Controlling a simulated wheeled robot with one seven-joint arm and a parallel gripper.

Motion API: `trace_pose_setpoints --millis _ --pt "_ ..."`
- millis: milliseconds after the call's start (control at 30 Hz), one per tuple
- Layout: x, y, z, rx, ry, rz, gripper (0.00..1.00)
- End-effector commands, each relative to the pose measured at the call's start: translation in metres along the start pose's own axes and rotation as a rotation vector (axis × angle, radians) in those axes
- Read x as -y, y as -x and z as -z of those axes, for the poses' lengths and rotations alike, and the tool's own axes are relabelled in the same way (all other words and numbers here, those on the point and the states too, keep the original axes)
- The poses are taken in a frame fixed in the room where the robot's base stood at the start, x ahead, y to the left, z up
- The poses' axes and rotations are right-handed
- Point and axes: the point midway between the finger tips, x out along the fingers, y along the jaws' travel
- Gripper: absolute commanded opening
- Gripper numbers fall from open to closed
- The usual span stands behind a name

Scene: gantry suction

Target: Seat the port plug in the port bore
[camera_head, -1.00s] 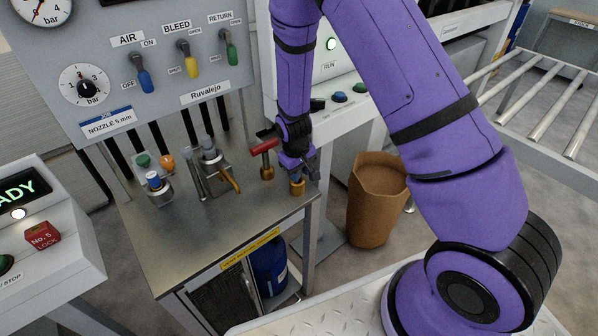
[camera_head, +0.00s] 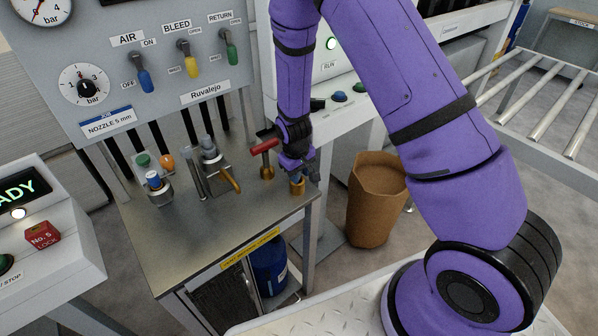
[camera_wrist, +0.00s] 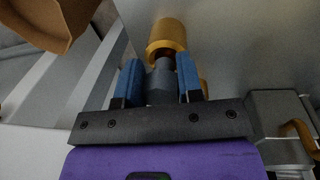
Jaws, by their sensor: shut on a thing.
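My gripper (camera_wrist: 161,82) has its blue-padded fingers shut on a dark grey cylindrical plug (camera_wrist: 160,88), which I take for the port plug. Just beyond the plug's dark reddish-brown tip is a brass cylinder (camera_wrist: 167,35), which I take for the port bore. The tip overlaps the brass rim in the wrist view; I cannot tell whether it is inside. In the head view my gripper (camera_head: 300,168) is right above the brass cylinder (camera_head: 297,187), near the right edge of the metal bench. The plug is hidden there.
A red-handled brass fitting (camera_head: 265,160) stands close left of my gripper. A clamp with an orange handle (camera_head: 228,180) and a blue-topped fitting (camera_head: 156,184) are further left on the bench (camera_head: 215,235). A brown bin (camera_head: 374,205) stands right of the bench. The bench front is clear.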

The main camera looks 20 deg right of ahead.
Motion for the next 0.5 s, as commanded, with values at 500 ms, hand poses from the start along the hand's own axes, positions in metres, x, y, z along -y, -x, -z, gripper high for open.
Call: trace_pose_setpoints --millis 500 --pt "0.0012 -0.0111 -0.0002 0.000 0.000 0.000 0.00"
